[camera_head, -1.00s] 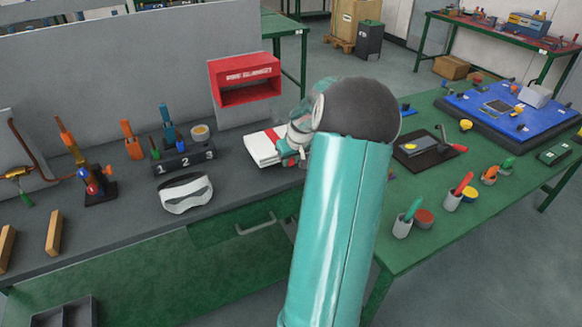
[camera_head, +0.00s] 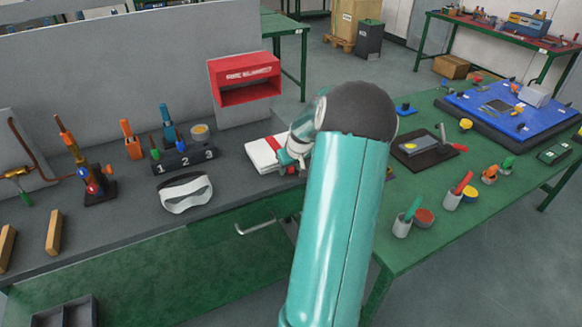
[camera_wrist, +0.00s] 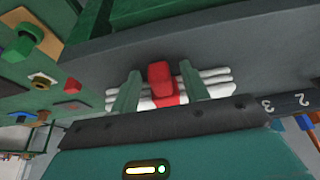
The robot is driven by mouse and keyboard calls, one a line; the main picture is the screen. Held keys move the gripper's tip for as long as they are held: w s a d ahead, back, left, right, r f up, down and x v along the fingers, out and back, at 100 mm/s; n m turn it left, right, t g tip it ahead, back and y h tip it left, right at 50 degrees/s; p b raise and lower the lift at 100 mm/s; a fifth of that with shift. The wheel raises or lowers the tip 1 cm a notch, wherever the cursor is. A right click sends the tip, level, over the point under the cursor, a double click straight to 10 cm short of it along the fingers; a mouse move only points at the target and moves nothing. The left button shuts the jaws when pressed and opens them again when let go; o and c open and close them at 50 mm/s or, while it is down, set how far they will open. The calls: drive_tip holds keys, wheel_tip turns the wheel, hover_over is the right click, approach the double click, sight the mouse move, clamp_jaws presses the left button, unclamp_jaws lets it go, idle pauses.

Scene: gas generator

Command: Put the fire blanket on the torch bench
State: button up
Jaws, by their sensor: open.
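The fire blanket (camera_head: 266,155) is a folded white stack with a red band. It lies on the right end of the grey-topped torch bench (camera_head: 120,218), behind the front edge. It also shows in the wrist view (camera_wrist: 213,78), with a red tab (camera_wrist: 161,78) at its middle. My gripper (camera_head: 292,157) is at the blanket's right side in the head view, partly hidden by my arm. In the wrist view my open gripper (camera_wrist: 158,92) has one green finger on each side of the red tab, close to the blanket's layers. Whether the fingers touch it cannot be told.
A red, open-fronted box (camera_head: 245,80) stands behind the blanket. White goggles (camera_head: 185,192) and a numbered block (camera_head: 183,156) lie to its left. A green table (camera_head: 440,215) with cups and a blue mat stands to the right. Bare bench top lies in front of the goggles.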

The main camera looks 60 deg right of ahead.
drive_tip(key=shift+r, duration=0.15)
drive_tip(key=v, duration=1.2)
drive_tip(key=shift+w, duration=0.1)
drive_tip(key=w+a+r+n, duration=0.1)
drive_tip(key=w+a+r, duration=0.15)
drive_tip(key=a, duration=0.65)
drive_tip(key=w+a+r+n, duration=0.1)
drive_tip(key=w+a+r, duration=0.15)
drive_tip(key=a, duration=0.65)
drive_tip(key=w+a+r+n, duration=0.15)
drive_tip(key=a+r, duration=0.25)
drive_tip(key=a, duration=0.4)
drive_tip(key=s+a+n, duration=0.1)
drive_tip(key=s+a, duration=0.2)
drive_tip(key=a, duration=0.5)
drive_tip(key=s+a+t+y, duration=0.1)
drive_tip(key=s+a, duration=0.3)
drive_tip(key=a, duration=0.3)
drive_tip(key=s+a+r+n+y, duration=0.1)
drive_tip(key=s+a, duration=0.3)
drive_tip(key=a, duration=0.4)
drive_tip(key=shift+a+n+t, duration=0.3)
drive_tip(key=shift+n, duration=0.05)
drive_tip(key=shift+d+r, duration=0.1)
drive_tip(key=shift+d, duration=0.05)
